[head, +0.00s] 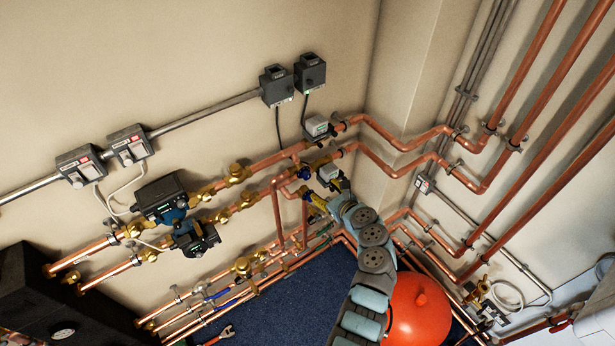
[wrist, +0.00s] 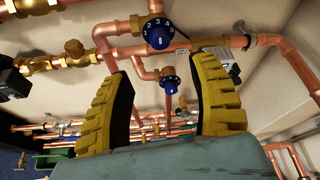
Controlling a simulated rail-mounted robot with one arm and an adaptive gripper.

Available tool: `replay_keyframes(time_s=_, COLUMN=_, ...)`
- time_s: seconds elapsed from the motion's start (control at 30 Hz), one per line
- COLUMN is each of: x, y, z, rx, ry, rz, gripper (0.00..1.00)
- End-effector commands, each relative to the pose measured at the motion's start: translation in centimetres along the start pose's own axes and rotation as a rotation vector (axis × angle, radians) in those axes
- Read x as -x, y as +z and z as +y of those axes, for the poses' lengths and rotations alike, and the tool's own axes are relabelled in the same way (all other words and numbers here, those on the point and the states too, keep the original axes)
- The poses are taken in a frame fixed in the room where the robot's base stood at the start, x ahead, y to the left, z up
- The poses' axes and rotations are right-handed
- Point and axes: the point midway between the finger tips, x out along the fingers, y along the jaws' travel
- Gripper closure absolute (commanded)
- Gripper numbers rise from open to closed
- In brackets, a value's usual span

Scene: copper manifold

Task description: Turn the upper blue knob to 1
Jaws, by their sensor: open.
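The upper blue knob (wrist: 158,34) is at the top of the wrist view, on a vertical copper pipe, with white numbers along its rim. I cannot tell its exact setting. A lower blue knob (wrist: 169,80) sits below it, between the yellow fingers in the picture. My gripper (wrist: 163,68) is open, with nothing held; its fingertips lie below the upper knob in this view. In the head view my gripper (head: 318,207) is close to the pipes, just below a blue knob (head: 304,172). The other knob is not clear there.
Copper pipes (head: 275,160) run along the wall close around my gripper. Grey actuator boxes (head: 317,126) sit nearby on the pipes. Two pumps (head: 165,200) are to the left. A red tank (head: 418,308) stands on the floor beside my arm.

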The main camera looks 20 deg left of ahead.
Motion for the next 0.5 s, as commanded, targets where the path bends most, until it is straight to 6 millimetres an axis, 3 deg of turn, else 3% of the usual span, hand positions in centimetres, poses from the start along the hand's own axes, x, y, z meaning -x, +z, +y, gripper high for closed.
replay_keyframes(time_s=0.5, x=-4.4, y=-0.1, z=0.1, rx=-0.002, ry=0.002, rz=-0.001, gripper=0.4)
